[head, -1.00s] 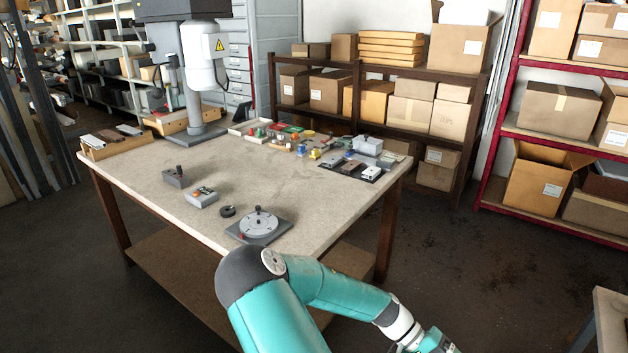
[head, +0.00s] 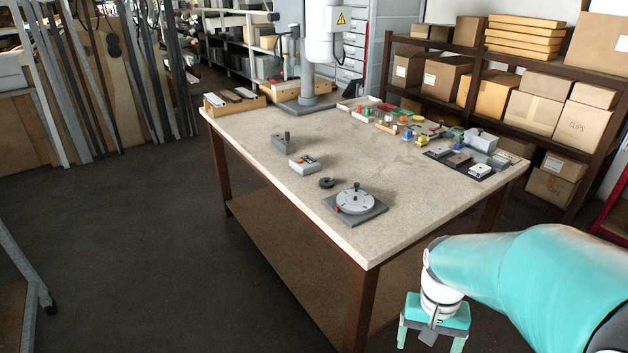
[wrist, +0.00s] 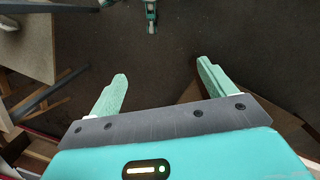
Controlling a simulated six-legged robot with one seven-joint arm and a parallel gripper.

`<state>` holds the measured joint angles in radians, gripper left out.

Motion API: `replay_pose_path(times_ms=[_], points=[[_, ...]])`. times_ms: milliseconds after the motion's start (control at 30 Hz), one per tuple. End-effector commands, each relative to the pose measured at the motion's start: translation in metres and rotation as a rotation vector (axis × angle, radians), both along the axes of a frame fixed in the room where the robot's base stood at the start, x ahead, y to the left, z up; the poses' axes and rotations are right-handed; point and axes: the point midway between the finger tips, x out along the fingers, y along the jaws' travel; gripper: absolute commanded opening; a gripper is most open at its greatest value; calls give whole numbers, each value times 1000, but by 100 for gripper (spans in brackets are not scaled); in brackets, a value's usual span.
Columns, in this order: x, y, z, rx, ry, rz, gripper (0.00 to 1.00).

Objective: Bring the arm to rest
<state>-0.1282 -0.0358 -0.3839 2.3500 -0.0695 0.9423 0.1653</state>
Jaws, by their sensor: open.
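My gripper (head: 431,340) hangs at the lower right of the head view, pointing down beside the table's near right corner. It is below the level of the tabletop and apart from the table. My teal arm (head: 540,270) reaches in from the right edge. In the wrist view my gripper (wrist: 160,88) shows two pale green fingers spread wide, with nothing between them but dark floor (wrist: 175,60). The gripper is open and empty.
The table (head: 260,135) carries a round dial plate (head: 355,200), a black ring (head: 327,183), small grey boxes and several coloured parts. Shelves with cardboard boxes (head: 530,100) stand behind at the right. Floor at the left (head: 120,240) is clear.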

Motion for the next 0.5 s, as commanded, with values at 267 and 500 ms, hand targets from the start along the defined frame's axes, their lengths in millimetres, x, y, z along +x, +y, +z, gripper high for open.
replay_pose_path(times_ms=[267, 500], points=[[-5, 43, 73, 33, -266, 158, 83], [-25, 74, 129, -5, -481, 295, 83]])
